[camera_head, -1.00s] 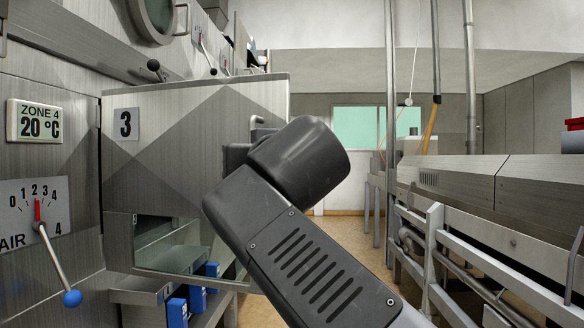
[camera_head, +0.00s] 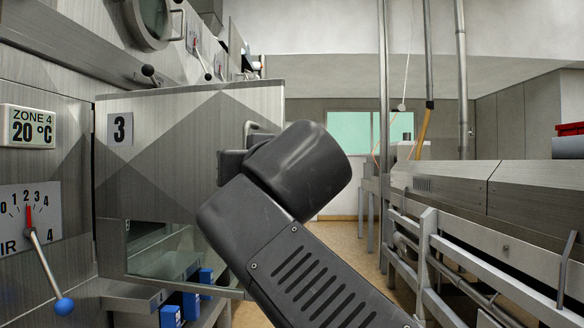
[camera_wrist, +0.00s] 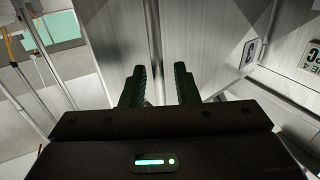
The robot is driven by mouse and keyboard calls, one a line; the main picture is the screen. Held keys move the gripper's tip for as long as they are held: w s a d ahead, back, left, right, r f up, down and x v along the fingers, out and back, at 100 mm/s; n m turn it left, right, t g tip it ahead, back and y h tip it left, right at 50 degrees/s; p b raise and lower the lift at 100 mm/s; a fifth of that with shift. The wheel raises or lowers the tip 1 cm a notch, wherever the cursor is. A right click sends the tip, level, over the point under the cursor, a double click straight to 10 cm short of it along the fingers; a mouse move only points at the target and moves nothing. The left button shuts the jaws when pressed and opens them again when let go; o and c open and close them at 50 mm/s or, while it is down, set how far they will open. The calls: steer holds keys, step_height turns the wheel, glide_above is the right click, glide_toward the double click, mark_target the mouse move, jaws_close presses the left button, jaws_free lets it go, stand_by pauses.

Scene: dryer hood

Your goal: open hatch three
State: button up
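Hatch three is a brushed steel door (camera_head: 170,190) with a "3" label (camera_head: 120,129) and a window low in it. It stands swung out from the machine wall, its face toward me. Its handle (camera_head: 250,128) is near the outer edge, mostly hidden behind my arm in the head view. In the wrist view, my gripper (camera_wrist: 159,82) has its two green fingers apart, with the handle's bar between them. I see gaps beside the bar, so the fingers look open around it. The "3" label shows at the upper right there (camera_wrist: 249,52).
On the left wall are a Zone 4 display (camera_head: 28,127) and an air lever with a blue knob (camera_head: 64,306). Blue boxes (camera_head: 191,304) sit low beneath the door. A railed steel machine (camera_head: 480,210) lines the right side. Floor shows between, toward the back.

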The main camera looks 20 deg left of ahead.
steer(key=p+v, duration=0.2)
steer(key=v, duration=1)
stand_by(0.4)
steer(key=shift+s+d, duration=0.1)
steer(key=shift+d, duration=0.05)
stand_by(0.7)
steer(key=shift+b+x, duration=0.7)
steer(key=shift+x, duration=1.9)
steer(key=shift+s, duration=0.2)
